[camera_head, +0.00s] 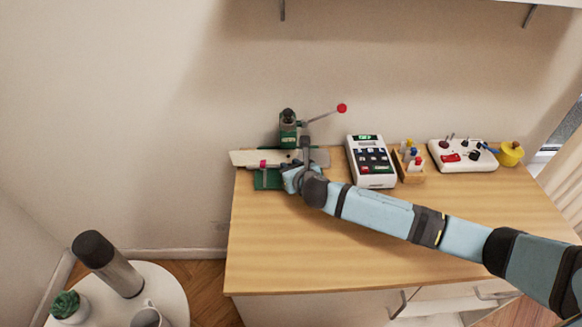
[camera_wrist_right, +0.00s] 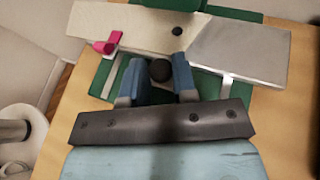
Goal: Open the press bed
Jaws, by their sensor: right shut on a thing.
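The green press (camera_head: 288,135) stands at the back left of the wooden table, with a lever ending in a red ball (camera_head: 342,108). Its pale, flat press bed (camera_head: 245,158) lies across the green base (camera_head: 267,180). In the right wrist view the bed (camera_wrist_right: 140,25) has a grey metal part on the right and a pink clip (camera_wrist_right: 107,46) on its left front edge. My right gripper (camera_head: 290,172) is at the bed's front edge. Its blue fingers (camera_wrist_right: 159,80) are shut on a dark round knob (camera_wrist_right: 160,70). My left gripper is out of view.
A white calculator-like device (camera_head: 370,160), a wooden rack (camera_head: 410,163) with coloured pegs, a white control box (camera_head: 462,155) and a yellow pot (camera_head: 511,153) stand right of the press. The front of the table (camera_head: 290,260) is clear. A round side table (camera_head: 165,285) is at lower left.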

